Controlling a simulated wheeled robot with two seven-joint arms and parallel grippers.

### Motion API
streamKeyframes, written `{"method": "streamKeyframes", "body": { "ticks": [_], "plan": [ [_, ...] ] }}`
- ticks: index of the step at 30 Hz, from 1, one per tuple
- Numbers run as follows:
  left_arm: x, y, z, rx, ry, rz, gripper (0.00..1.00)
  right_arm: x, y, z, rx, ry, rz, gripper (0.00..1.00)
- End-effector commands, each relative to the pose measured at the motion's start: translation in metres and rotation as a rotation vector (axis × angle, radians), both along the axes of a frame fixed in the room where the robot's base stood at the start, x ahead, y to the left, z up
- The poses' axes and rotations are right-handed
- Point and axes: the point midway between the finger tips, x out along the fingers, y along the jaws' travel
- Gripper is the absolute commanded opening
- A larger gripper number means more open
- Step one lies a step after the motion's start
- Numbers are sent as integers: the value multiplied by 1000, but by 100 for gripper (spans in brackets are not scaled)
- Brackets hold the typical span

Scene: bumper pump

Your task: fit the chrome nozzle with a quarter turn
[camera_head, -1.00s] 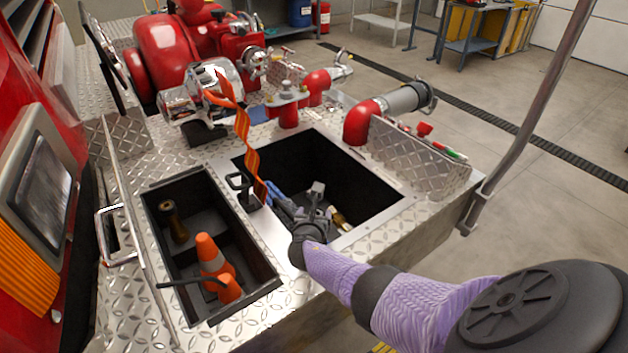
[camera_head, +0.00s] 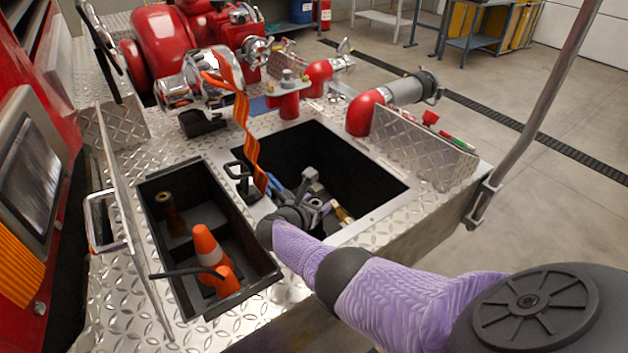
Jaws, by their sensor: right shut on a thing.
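My right arm comes in from the right in a purple sleeve, and its gripper (camera_head: 312,190) is down in the open black well (camera_head: 372,175) of the bumper deck. The fingers are small and partly hidden by the wrist. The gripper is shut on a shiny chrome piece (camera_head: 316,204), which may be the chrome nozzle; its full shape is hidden. A brass-coloured piece (camera_head: 342,216) lies in the well just right of the gripper. A red pipe elbow (camera_head: 364,114) with a grey metal coupling (camera_head: 405,90) stands behind the well. My left gripper is out of view.
An orange strap (camera_head: 242,120) hangs at the well's left rim, near a black latch handle (camera_head: 242,178). The left bin (camera_head: 262,262) holds orange cones (camera_head: 208,245) and a dark brass-topped cylinder (camera_head: 168,210). A tread-plate guard (camera_head: 425,145) and a grey post (camera_head: 535,110) stand to the right.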

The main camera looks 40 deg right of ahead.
Motion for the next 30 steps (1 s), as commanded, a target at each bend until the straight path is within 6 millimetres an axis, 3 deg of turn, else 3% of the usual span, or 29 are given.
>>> {"method": "streamKeyframes", "body": {
  "ticks": [10, 11, 15, 30],
  "plan": [
    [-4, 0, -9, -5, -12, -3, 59, 0, -1, -4, -3, -1, -49, 0],
    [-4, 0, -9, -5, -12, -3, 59, 0, -1, -4, -3, -1, -49, 70],
    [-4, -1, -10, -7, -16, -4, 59, 0, 0, -6, -3, 1, -48, 100],
    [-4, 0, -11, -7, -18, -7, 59, 0, 0, -9, -1, 3, -47, 100]
  ]
}}
